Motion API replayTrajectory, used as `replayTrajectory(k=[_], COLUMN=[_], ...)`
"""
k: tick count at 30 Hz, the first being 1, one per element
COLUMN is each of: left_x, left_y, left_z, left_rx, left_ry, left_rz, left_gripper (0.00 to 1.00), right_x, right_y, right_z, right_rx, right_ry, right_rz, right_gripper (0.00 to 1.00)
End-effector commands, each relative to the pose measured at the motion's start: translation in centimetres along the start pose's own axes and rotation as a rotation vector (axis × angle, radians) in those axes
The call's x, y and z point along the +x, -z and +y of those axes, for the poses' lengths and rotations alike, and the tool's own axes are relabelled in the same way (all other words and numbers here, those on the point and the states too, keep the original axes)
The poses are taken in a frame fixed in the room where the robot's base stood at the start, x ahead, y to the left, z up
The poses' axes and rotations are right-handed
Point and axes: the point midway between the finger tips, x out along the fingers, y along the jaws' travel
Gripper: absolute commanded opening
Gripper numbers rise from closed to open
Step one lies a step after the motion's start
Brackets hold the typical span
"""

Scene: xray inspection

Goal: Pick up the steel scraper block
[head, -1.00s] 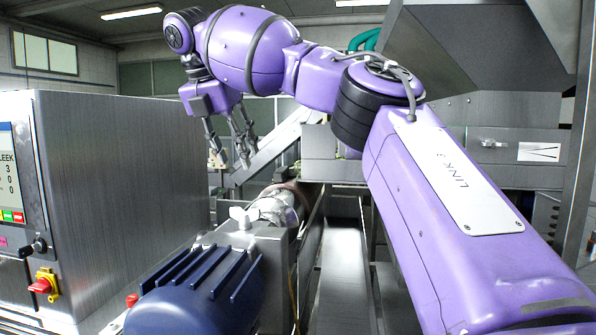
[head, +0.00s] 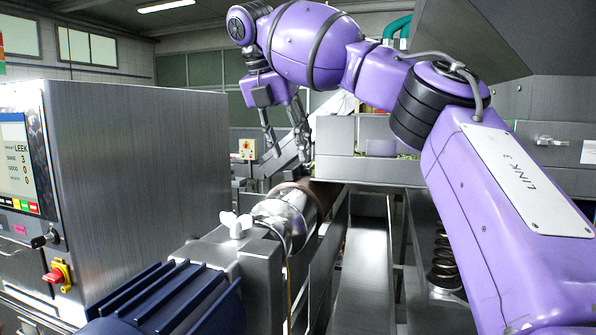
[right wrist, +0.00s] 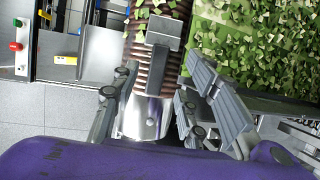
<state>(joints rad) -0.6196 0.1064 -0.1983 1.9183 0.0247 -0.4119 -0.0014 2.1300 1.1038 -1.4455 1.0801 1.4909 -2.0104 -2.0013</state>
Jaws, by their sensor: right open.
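The steel scraper block (right wrist: 163,40) appears to be the grey metal piece lying on the brown ribbed roller (right wrist: 148,75) in the right wrist view. It has a wide end at the top and a narrower, darker part below. My right gripper (head: 287,150) is open and empty above the far end of the roller in the head view. In the right wrist view its fingers (right wrist: 158,88) are spread to either side of the roller, with the block between and beyond their tips. I cannot make out the block in the head view. My left gripper is not in view.
Green leaf pieces (right wrist: 255,45) cover the surface right of the roller. A blue finned motor (head: 165,305) and a steel housing (head: 215,250) stand in front. A steel cabinet with a screen (head: 140,170) is at left. A steel chute (head: 360,265) runs right of the roller.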

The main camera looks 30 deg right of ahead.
Motion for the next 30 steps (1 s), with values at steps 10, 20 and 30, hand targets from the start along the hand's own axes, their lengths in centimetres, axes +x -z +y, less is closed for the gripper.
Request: replayTrajectory(k=[10, 20, 30], left_x=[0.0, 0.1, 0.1], left_y=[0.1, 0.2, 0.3], left_z=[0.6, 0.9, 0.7], left_rx=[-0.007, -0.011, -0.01], left_ry=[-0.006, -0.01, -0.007], left_rz=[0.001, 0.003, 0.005], left_gripper=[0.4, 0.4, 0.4], right_x=[4.1, 4.1, 4.1], right_y=[-0.3, -0.4, -0.4], right_z=[0.3, 0.3, 0.3], right_rx=[-0.001, 0.0, 0.0], right_ry=[0.001, 0.0, 0.0], right_rz=[0.001, -0.001, -0.001], right_gripper=[0.41, 0.29, 0.0])
